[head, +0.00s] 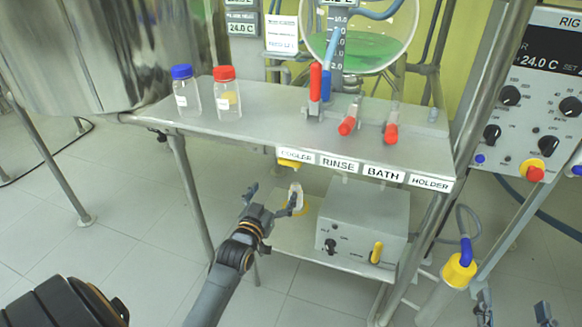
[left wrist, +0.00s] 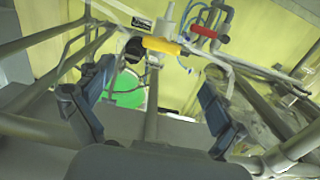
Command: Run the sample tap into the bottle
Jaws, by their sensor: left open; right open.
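A yellow tap handle (head: 294,164) shows under the shelf's front edge, below the COOLER label. In the left wrist view a yellow handle (left wrist: 162,46) lies ahead, with a pale stem above it. A small whitish, clear piece (head: 295,191), perhaps the bottle, is below the tap; the gripper partly hides it and I cannot tell if they touch. My left gripper (head: 275,203) is below the tap, fingers spread; in its own view the gripper (left wrist: 150,105) has nothing between its fingers. My right gripper (head: 514,314) is open at the bottom right, partly cut off.
A blue-capped bottle (head: 186,90) and a red-capped bottle (head: 227,94) stand on the metal shelf (head: 265,115). Several red-handled valves stand right of them. A grey control box (head: 352,222) sits on the lower shelf. A yellow fitting (head: 459,269) is at the right. Floor at left is clear.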

